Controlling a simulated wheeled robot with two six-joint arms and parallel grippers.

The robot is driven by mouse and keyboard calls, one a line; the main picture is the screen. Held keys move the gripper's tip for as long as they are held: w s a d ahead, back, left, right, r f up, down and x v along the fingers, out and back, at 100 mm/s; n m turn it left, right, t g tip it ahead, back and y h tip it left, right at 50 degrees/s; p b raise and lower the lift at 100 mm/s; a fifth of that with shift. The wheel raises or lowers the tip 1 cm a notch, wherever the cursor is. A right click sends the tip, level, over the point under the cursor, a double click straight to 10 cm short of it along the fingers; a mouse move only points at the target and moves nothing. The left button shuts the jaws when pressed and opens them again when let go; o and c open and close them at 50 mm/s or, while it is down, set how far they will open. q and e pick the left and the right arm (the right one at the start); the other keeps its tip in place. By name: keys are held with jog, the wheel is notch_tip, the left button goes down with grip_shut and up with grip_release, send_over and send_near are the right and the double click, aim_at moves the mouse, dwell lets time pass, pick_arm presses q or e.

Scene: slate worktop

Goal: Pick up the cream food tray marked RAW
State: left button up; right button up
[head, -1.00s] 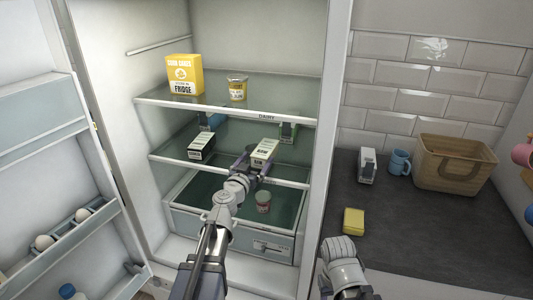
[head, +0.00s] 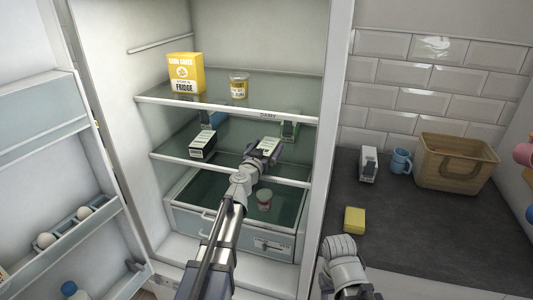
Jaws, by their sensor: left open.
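A cream tray (head: 268,145) with a dark-printed label lies on the middle fridge shelf, right of centre in the head view. Its lettering is too small to read, so I cannot confirm that it says RAW. My left gripper (head: 264,152) is open at the tray's near end, its fingers by the tray's sides. The gripper hides part of the tray, and I cannot tell whether the fingers touch it.
Above are a yellow box (head: 186,73) and a cup (head: 239,86). A jar (head: 264,200) sits in the drawer (head: 272,243) below.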

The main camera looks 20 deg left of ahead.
pick_arm(q)
grip_shut()
dwell(0.8)
